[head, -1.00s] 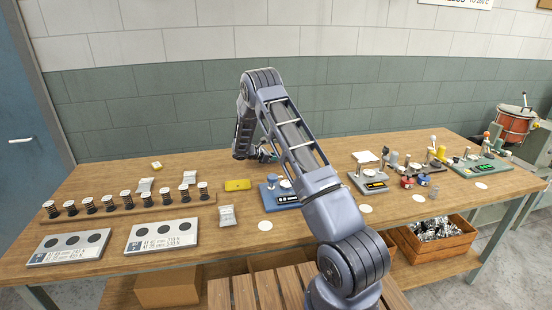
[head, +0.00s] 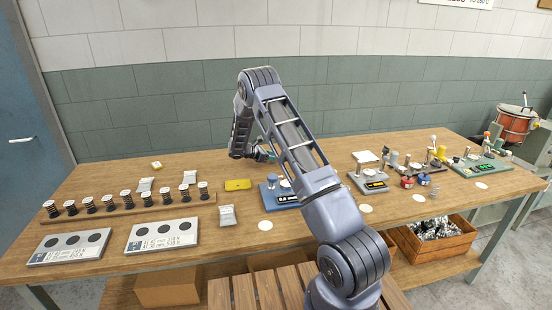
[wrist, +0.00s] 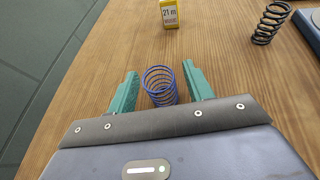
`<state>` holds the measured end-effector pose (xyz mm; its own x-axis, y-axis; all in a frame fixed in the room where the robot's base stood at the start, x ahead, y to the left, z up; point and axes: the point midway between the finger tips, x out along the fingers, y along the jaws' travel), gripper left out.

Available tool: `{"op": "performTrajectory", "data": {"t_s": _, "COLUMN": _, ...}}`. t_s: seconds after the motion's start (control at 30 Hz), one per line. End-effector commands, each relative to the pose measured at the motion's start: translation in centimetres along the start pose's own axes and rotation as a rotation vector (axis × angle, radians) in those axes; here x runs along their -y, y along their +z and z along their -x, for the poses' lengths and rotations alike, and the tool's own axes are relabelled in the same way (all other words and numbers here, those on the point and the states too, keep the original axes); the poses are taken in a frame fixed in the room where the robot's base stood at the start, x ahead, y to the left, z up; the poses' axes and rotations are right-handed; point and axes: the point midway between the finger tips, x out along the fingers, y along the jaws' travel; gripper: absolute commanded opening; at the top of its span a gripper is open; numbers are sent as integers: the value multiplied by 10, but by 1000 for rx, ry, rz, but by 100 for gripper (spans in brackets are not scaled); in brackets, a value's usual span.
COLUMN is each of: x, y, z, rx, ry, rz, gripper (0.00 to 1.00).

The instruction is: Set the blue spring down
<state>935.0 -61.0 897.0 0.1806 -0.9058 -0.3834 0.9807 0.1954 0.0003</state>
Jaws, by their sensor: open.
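In the wrist view the blue spring (wrist: 160,86) stands upright on the wooden table, between the two green fingers of my gripper (wrist: 161,88). The fingers are spread wide, with a gap showing on each side of the spring. The spring's lower part is partly hidden by the gripper body. In the head view my gripper (head: 265,156) is low over the back of the table, mostly hidden behind my arm. I cannot make out the blue spring there.
A yellow tag marked "21 m" (wrist: 169,14) and a dark spring (wrist: 270,23) stand ahead of the gripper. In the head view a rack of black springs (head: 125,206), a yellow box (head: 238,185) and a blue scale (head: 275,199) are nearby.

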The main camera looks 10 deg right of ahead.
Motion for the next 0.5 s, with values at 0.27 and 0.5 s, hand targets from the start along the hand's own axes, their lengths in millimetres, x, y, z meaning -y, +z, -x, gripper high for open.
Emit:
{"op": "performTrajectory", "data": {"t_s": 0.27, "x": 0, "y": 0, "z": 56, "rx": 1, "ry": 2, "rz": 1, "gripper": 51}}
{"op": "performTrajectory", "data": {"t_s": 0.5, "x": 0, "y": 0, "z": 90, "rx": 0, "ry": 1, "rz": -1, "gripper": 51}}
